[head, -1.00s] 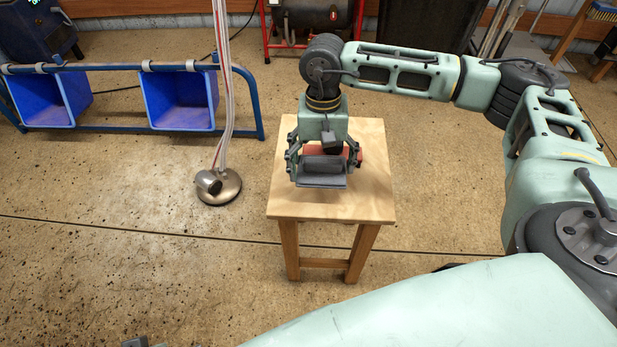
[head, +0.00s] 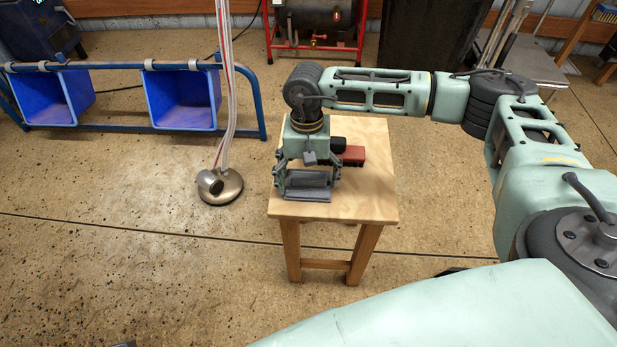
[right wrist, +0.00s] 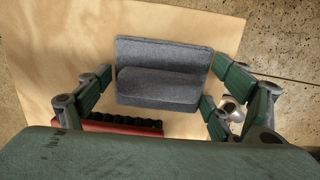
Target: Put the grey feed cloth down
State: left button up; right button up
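The grey feed cloth (head: 308,186) is a thick folded pad. My right gripper (head: 307,180) is shut on it over the near left part of a small wooden table (head: 365,205). In the right wrist view the cloth (right wrist: 160,90) lies between the fingers of my right gripper (right wrist: 165,80), which meet its left and right edges. The wooden tabletop shows beneath and around it. I cannot tell whether the cloth touches the tabletop or hangs just above it. My left gripper is not in view.
A red object with a black part (head: 352,156) lies on the table behind the gripper. The table's right and front right are bare. A hanging hose (head: 225,100) with a round metal foot (head: 220,187) stands left of the table. Blue bins (head: 182,100) hang on a rail further left.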

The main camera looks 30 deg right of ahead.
jog(key=o, duration=0.4)
jog(key=shift+c, duration=0.2)
jog(key=shift+r, duration=0.45)
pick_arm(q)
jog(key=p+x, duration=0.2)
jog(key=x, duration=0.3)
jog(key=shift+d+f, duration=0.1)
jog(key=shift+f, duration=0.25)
pick_arm(e)
notch_tip(320, 180, up, 11)
jog(key=w, duration=0.1)
jog(key=shift+w+d+r, duration=0.15)
jog(key=shift+w+d, duration=0.05)
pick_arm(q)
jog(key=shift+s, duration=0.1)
